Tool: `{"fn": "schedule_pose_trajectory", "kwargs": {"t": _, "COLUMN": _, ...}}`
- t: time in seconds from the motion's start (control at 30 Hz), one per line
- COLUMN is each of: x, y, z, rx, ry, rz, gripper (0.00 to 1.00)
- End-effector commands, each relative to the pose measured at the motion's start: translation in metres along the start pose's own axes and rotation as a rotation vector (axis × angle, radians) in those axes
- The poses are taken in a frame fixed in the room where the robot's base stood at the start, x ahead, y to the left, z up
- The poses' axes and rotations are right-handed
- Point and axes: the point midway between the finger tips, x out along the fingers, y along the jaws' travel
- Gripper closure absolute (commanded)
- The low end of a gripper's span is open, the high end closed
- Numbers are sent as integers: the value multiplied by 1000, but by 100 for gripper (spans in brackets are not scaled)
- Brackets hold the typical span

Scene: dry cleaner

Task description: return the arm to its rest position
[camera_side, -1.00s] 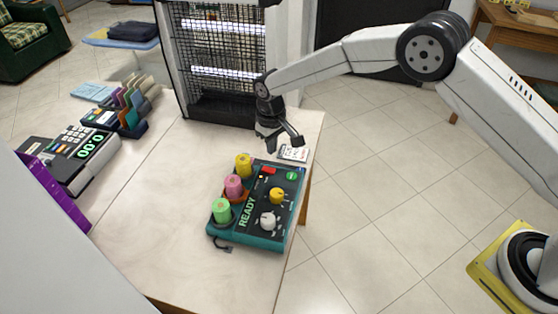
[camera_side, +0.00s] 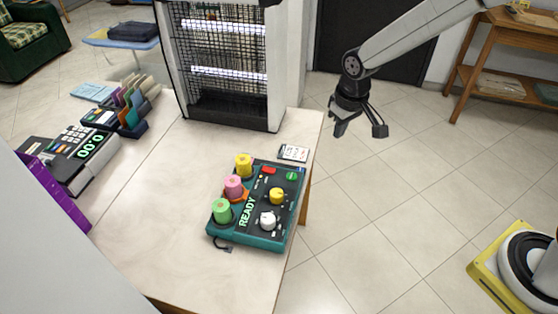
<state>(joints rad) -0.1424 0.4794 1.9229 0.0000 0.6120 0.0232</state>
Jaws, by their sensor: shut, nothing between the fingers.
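My gripper (camera_side: 357,128) hangs in the air to the right of the table (camera_side: 170,185), over the tiled floor. It points down, holds nothing and touches nothing. My arm reaches it from the upper right. My base stands on a yellow plate at the right edge of the picture. Most of the arm between the base and the forearm is out of view.
A teal control box (camera_side: 262,215) with knobs and yellow, pink and green spools stands on the table. Behind it are a small card (camera_side: 293,152) and a tall grille cabinet (camera_side: 225,65). A wooden shelf (camera_side: 500,70) stands at the back right. Floor between table and base is clear.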

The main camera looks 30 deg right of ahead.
Motion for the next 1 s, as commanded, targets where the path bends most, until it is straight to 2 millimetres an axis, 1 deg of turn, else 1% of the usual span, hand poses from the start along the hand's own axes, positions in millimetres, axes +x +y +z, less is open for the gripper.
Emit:
{"fn": "schedule_pose_trajectory", "kwargs": {"t": 0.03, "x": -7, "y": 6, "z": 12, "rx": 11, "ry": 10, "rz": 2, "gripper": 100}}
{"fn": "schedule_pose_trajectory", "kwargs": {"t": 0.1, "x": -13, "y": 13, "z": 28, "rx": 24, "ry": 20, "rz": 4, "gripper": 100}}
{"fn": "schedule_pose_trajectory", "kwargs": {"t": 0.17, "x": -18, "y": 18, "z": 42, "rx": 35, "ry": 31, "rz": 5, "gripper": 100}}
{"fn": "schedule_pose_trajectory", "kwargs": {"t": 0.3, "x": -26, "y": 28, "z": 77, "rx": 61, "ry": 53, "rz": 10, "gripper": 100}}
{"fn": "schedule_pose_trajectory", "kwargs": {"t": 0.5, "x": -34, "y": 39, "z": 126, "rx": 94, "ry": 83, "rz": 18, "gripper": 100}}
{"fn": "schedule_pose_trajectory", "kwargs": {"t": 0.6, "x": -36, "y": 42, "z": 144, "rx": 106, "ry": 94, "rz": 21, "gripper": 100}}
{"fn": "schedule_pose_trajectory", "kwargs": {"t": 0.7, "x": -37, "y": 43, "z": 156, "rx": 113, "ry": 101, "rz": 23, "gripper": 100}}
{"fn": "schedule_pose_trajectory", "kwargs": {"t": 0.8, "x": -37, "y": 44, "z": 162, "rx": 117, "ry": 105, "rz": 24, "gripper": 100}}
{"fn": "schedule_pose_trajectory", "kwargs": {"t": 1.0, "x": -37, "y": 44, "z": 164, "rx": 117, "ry": 105, "rz": 24, "gripper": 100}}
